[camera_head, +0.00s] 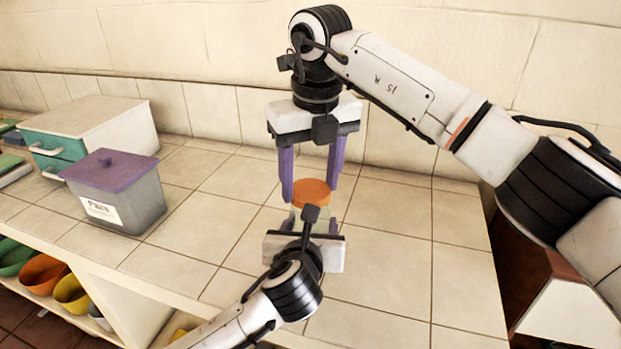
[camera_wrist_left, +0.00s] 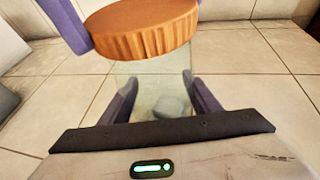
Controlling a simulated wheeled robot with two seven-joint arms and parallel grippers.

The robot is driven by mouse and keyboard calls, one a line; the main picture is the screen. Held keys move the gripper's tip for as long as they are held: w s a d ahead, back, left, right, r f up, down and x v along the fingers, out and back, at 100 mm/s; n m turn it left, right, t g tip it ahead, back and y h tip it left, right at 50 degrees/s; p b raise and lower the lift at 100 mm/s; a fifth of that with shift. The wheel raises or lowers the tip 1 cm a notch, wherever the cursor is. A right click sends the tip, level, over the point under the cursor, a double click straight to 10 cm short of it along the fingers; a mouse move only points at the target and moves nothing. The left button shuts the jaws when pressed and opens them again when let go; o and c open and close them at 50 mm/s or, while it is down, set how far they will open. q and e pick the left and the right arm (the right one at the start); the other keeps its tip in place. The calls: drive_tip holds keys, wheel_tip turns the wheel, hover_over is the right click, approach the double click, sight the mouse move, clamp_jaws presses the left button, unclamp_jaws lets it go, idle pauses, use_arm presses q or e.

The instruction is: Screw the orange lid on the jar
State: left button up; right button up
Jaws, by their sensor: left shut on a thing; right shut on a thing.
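The orange lid (camera_head: 311,192) sits at the top of the clear jar (camera_head: 294,216) on the tiled counter. My right gripper (camera_head: 312,188) reaches down from above with its purple fingers shut on the lid. My left gripper (camera_head: 308,222) comes in low from the front and is shut on the jar's body. In the left wrist view the ribbed lid (camera_wrist_left: 142,32) is over the jar (camera_wrist_left: 152,85), and the left fingers (camera_wrist_left: 155,92) stand on either side of the glass. A pale lump shows inside the jar. I cannot tell whether the lid is threaded on.
A grey bin with a purple lid (camera_head: 112,170) stands to the left. Behind it is a white box with teal drawers (camera_head: 92,125). Colourful bowls (camera_head: 42,273) sit on a shelf below. The tiled counter (camera_head: 390,240) is clear to the right of the jar.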

drive_tip(key=shift+f, duration=0.55)
use_arm(q)
clamp_jaws()
use_arm(e)
drive_tip(key=m, duration=0.5)
drive_tip(key=shift+a+h, duration=0.1)
drive_tip(key=shift+h, duration=0.2)
drive_tip(key=m, duration=0.7)
drive_tip(key=shift+a+h, duration=0.1)
drive_tip(key=shift+h, duration=0.3)
drive_tip(key=m, duration=0.5)
drive_tip(key=shift+w+g, duration=0.1)
drive_tip(key=shift+g, duration=0.2)
drive_tip(key=m, duration=0.5)
drive_tip(key=shift+m+g+h, duration=0.3)
use_arm(q)
drive_tip(key=shift+f, duration=0.1)
